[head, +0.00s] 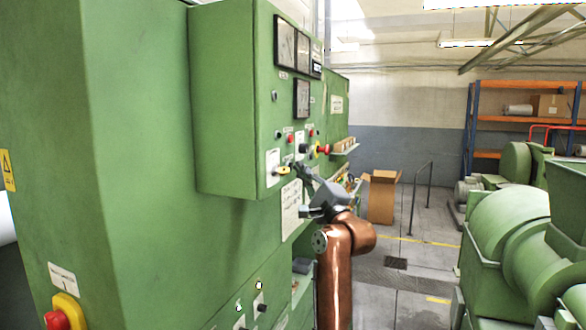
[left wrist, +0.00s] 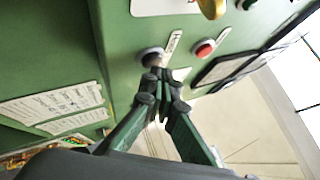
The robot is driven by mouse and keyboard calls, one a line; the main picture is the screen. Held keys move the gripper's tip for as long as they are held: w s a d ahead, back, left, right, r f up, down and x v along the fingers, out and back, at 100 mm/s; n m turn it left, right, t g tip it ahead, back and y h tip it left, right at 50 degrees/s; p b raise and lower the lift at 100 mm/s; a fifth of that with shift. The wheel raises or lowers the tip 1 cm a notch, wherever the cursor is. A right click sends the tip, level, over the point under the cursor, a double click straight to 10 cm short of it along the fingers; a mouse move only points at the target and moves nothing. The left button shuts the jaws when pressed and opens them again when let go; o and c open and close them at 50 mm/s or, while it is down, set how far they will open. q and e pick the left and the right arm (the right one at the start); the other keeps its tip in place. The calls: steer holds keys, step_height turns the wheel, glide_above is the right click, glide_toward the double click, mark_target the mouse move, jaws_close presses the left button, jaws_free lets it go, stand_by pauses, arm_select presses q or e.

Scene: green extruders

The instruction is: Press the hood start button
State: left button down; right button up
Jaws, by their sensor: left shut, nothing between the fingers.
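A green control box (head: 233,110) carries a panel of buttons and meters; its labels are too small to read, so I cannot tell the hood start button by name. My left gripper (head: 298,170) is at the panel's lower part, right of a yellow knob (head: 283,170). In the left wrist view the left gripper (left wrist: 162,72) is shut and empty. Its tips are right at a round, pale-rimmed button (left wrist: 150,55) and partly cover it; I cannot tell whether they touch. A red button (left wrist: 203,48) sits beside it, and the yellow knob (left wrist: 212,8) is at the top edge.
A larger red knob (head: 323,149) sticks out of the panel beyond the gripper. A small shelf (head: 346,149) juts out farther along. A red emergency button (head: 57,318) is at the lower left. A cardboard box (head: 382,197) stands behind, and green machines (head: 510,230) stand to the right across open floor.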

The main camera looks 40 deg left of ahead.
arm_select(q)
steer(key=shift+s+a, duration=0.15)
steer(key=shift+a, duration=0.25)
stand_by(0.5)
steer(key=shift+d, duration=0.15)
steer(key=shift+w+d, duration=0.2)
steer(key=shift+d, duration=0.45)
steer(key=shift+w+d, duration=0.2)
steer(key=shift+d, duration=0.6)
steer(key=shift+w+d, duration=0.2)
steer(key=shift+d, duration=0.65)
steer(key=shift+w+d, duration=0.2)
steer(key=shift+d, duration=0.6)
